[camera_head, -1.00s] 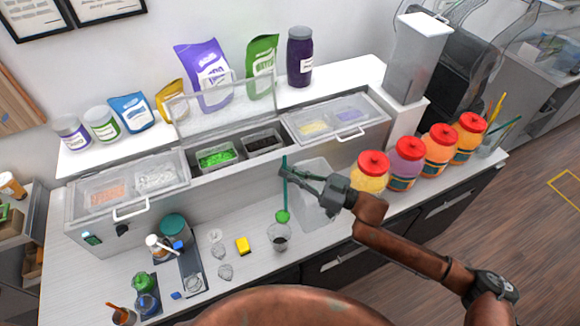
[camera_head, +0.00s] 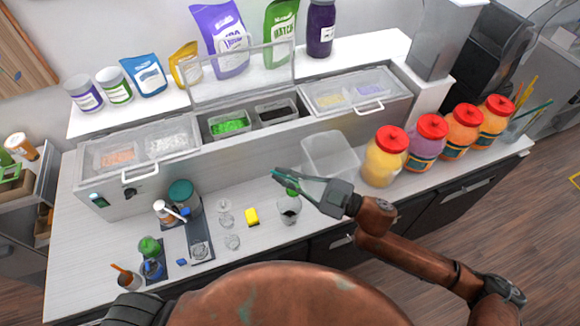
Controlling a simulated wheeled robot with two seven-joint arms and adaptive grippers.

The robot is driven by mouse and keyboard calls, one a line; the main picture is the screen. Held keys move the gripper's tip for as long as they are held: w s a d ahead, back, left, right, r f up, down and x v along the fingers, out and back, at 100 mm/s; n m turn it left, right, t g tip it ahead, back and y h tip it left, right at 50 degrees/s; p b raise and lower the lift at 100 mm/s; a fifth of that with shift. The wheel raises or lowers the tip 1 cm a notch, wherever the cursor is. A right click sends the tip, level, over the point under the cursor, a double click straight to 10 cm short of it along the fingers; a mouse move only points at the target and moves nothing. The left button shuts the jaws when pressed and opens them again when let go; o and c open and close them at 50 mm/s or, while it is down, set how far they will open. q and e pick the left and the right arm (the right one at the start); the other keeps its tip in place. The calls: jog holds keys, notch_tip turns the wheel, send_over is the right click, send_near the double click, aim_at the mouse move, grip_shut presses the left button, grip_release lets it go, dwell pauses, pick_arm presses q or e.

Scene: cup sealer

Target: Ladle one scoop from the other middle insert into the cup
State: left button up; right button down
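My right gripper (camera_head: 287,180) is shut on a green ladle, just above and touching or nearly touching the cup's top in the picture. The ladle's scoop (camera_head: 292,191) is tilted over the clear cup (camera_head: 289,211), which stands on the counter with dark contents at its bottom. The scoop's inside is hidden. The two middle inserts sit in the open middle of the topping station: one with green pieces (camera_head: 229,126) and one with dark contents (camera_head: 276,112). My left gripper is not in view.
A clear empty-looking container (camera_head: 330,158) stands behind my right gripper. Red-lidded jars (camera_head: 385,156) line the counter to the right. A yellow block (camera_head: 252,216) and small clear cups (camera_head: 226,219) lie left of the cup. The raised clear lid (camera_head: 240,78) stands behind the inserts.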

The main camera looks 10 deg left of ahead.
jog(key=s+a+f+n+b, duration=0.1)
jog(key=s+f+n+b, duration=0.2)
jog(key=s+f+n, duration=0.2)
jog(key=s+a+f+n+g+h+b, duration=0.1)
jog(key=s+a+f+n+b, duration=0.1)
jog(key=s+f+n, duration=0.4)
jog(key=shift+s+a+f+b, duration=0.2)
jog(key=shift+s+f+b, duration=0.4)
jog(key=shift+s+f, duration=1)
jog(key=shift+w+f, duration=0.15)
dwell(0.3)
